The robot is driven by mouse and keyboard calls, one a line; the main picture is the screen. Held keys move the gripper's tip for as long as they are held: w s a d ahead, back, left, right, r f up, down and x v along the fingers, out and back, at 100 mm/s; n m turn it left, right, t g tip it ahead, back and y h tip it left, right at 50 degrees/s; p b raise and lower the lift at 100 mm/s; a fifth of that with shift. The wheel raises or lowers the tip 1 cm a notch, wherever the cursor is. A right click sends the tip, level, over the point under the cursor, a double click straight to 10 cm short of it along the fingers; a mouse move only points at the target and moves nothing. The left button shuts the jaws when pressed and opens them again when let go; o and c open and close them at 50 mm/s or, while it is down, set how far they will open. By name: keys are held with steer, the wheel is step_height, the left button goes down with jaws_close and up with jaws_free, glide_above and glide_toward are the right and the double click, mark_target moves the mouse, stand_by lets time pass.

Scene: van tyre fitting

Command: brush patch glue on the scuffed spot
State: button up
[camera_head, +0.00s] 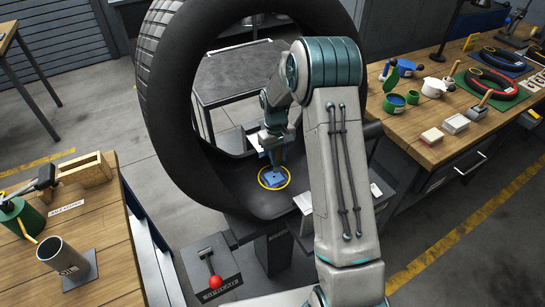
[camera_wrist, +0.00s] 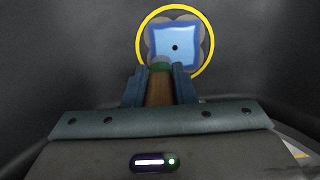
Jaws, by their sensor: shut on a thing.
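The scuffed spot (camera_wrist: 152,34) shows as grey lobes inside a yellow ring (camera_wrist: 206,60) on the tyre's dark inner wall. A blue square (camera_wrist: 175,43), paler in the middle with a dark dot, covers most of it. In the head view the yellow ring (camera_head: 288,180) lies low inside the big upright tyre (camera_head: 165,120). My gripper (camera_wrist: 160,88) is shut on a brush with a wooden handle (camera_wrist: 159,90) and a green collar. The brush end is at the square's lower edge; I cannot tell if it touches. My gripper (camera_head: 272,148) reaches inside the tyre, partly hiding the spot.
The left bench (camera_head: 115,230) holds a wooden box (camera_head: 88,170) and a grey cup (camera_head: 66,258). A red-knobbed lever (camera_head: 215,282) stands before the tyre.

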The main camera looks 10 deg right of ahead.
steer(key=shift+d, duration=0.15)
steer(key=a, duration=0.2)
steer(key=s+a, duration=0.1)
steer(key=a, duration=0.1)
steer(key=shift+s+a, duration=0.15)
steer(key=shift+a, duration=0.15)
steer(key=shift+s+a+r, duration=0.1)
steer(key=shift+a+r, duration=0.1)
steer(key=shift+r, duration=0.1)
step_height(320, 180, up, 8)
steer(key=p, duration=0.3)
steer(key=shift+f+p, duration=0.2)
steer(key=shift+p, duration=0.2)
steer(key=shift+d, duration=0.1)
